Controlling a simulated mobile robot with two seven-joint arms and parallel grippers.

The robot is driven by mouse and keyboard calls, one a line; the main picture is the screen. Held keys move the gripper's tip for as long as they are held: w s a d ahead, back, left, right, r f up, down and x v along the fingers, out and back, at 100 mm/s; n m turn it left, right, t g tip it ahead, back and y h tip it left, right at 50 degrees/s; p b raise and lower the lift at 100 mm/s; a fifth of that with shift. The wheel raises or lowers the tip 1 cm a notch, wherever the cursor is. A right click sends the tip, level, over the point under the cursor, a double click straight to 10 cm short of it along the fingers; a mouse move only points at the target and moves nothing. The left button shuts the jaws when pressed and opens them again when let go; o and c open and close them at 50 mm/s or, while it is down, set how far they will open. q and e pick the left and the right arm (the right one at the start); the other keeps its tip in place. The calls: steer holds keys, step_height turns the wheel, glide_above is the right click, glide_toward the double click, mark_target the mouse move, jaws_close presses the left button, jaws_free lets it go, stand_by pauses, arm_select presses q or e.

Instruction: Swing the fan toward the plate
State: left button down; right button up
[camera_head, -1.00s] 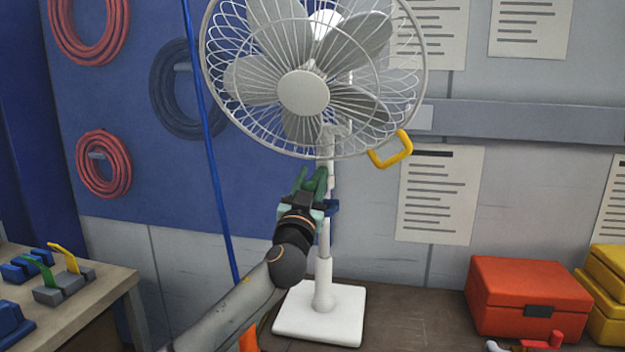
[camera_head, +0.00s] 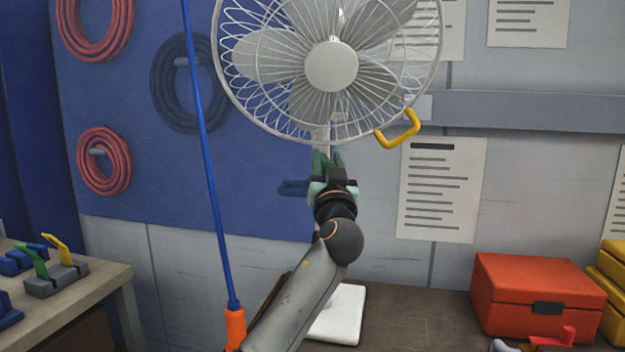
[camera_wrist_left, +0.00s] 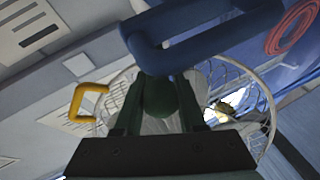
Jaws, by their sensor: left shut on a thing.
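The white fan (camera_head: 332,66) stands on a post above a white base (camera_head: 342,318), its round wire cage facing me. A yellow handle (camera_head: 400,130) sticks out at the cage's lower right; it also shows in the left wrist view (camera_wrist_left: 78,105). A blue handle (camera_head: 293,188) is left of my gripper and looms across the top of the wrist view (camera_wrist_left: 200,45). My left gripper (camera_head: 326,164) is just below the cage, shut on a dark green handle (camera_wrist_left: 160,97), partly hidden by the fingers. A small light plate (camera_head: 420,107) on the wall rail is right of the cage.
A blue cord (camera_head: 212,170) with an orange end (camera_head: 235,328) hangs left of my left arm. A red box (camera_head: 530,290) and yellow boxes (camera_head: 613,265) are at right. A bench with coloured levers (camera_head: 58,255) is at left. Red coils (camera_head: 103,160) hang behind.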

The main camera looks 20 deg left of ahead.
arm_select(q)
steer(key=shift+w+d+n+g+y+b, duration=0.35)
steer(key=shift+d+n+g+y, duration=0.2)
steer(key=shift+y, duration=0.3)
steer(key=shift+w+d+n+g+y+b, duration=0.3)
steer(key=shift+d+n+g+y, duration=0.2)
steer(key=shift+y, duration=0.3)
steer(key=shift+w+d+n+g+y+b, duration=0.4)
steer(key=shift+d+g+y, duration=0.2)
steer(key=shift+y, duration=0.25)
arm_select(e)
steer(key=shift+w+a+f, duration=0.1)
steer(key=shift+a+f, duration=0.05)
steer(key=shift+f, duration=0.45)
steer(key=shift+w+a+f, duration=0.1)
steer(key=shift+f, duration=0.65)
arm_select(q)
steer(key=c, duration=0.5)
jaws_free()
arm_select(e)
steer(key=shift+s, duration=0.1)
arm_select(q)
steer(key=shift+d, duration=0.1)
